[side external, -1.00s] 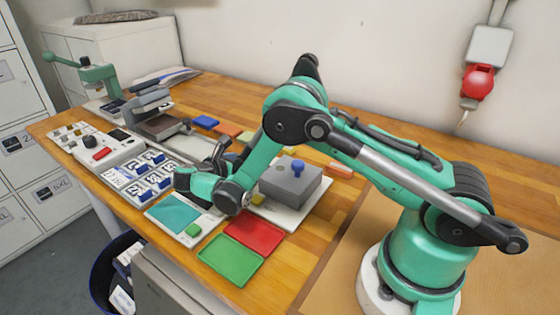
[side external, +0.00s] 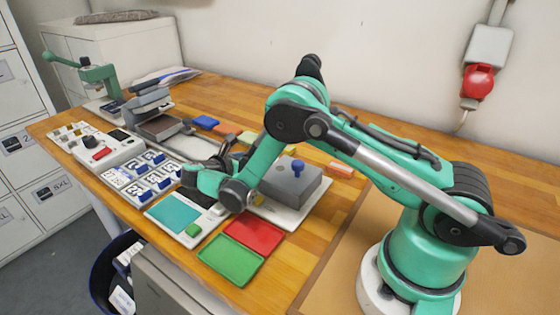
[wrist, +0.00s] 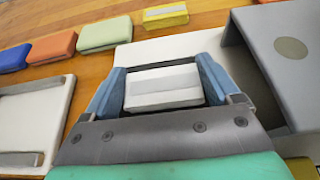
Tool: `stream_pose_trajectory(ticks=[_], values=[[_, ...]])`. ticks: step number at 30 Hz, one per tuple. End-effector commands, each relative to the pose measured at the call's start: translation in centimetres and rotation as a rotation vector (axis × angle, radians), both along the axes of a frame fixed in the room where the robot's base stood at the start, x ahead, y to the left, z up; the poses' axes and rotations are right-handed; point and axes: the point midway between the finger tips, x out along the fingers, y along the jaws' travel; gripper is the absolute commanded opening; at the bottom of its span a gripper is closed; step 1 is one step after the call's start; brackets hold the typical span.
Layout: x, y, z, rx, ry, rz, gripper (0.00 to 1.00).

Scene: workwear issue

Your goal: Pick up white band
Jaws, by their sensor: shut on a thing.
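In the side view my gripper (side external: 226,158) is over the middle of the bench, left of the grey box (side external: 290,184), and the band cannot be made out there.
Blue (wrist: 14,58), orange (wrist: 52,46) and green (wrist: 104,33) blocks lie in a row, with a yellow block (wrist: 165,15) beside them. The grey housing (wrist: 285,50) stands close right of my gripper. Red (side external: 254,234) and green (side external: 231,259) trays lie at the front.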

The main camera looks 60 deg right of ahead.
Motion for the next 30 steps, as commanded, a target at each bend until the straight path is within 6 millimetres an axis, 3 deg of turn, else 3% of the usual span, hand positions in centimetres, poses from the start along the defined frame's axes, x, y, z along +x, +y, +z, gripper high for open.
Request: stream_pose_trajectory(ticks=[8,21,30], values=[[-0.1,0.0,3.1,0.000,0.000,0.000,0.26],[-0.1,0.0,15.3,0.000,0.000,0.000,0.26],[0.0,0.1,19.5,0.000,0.000,0.016,0.26]])
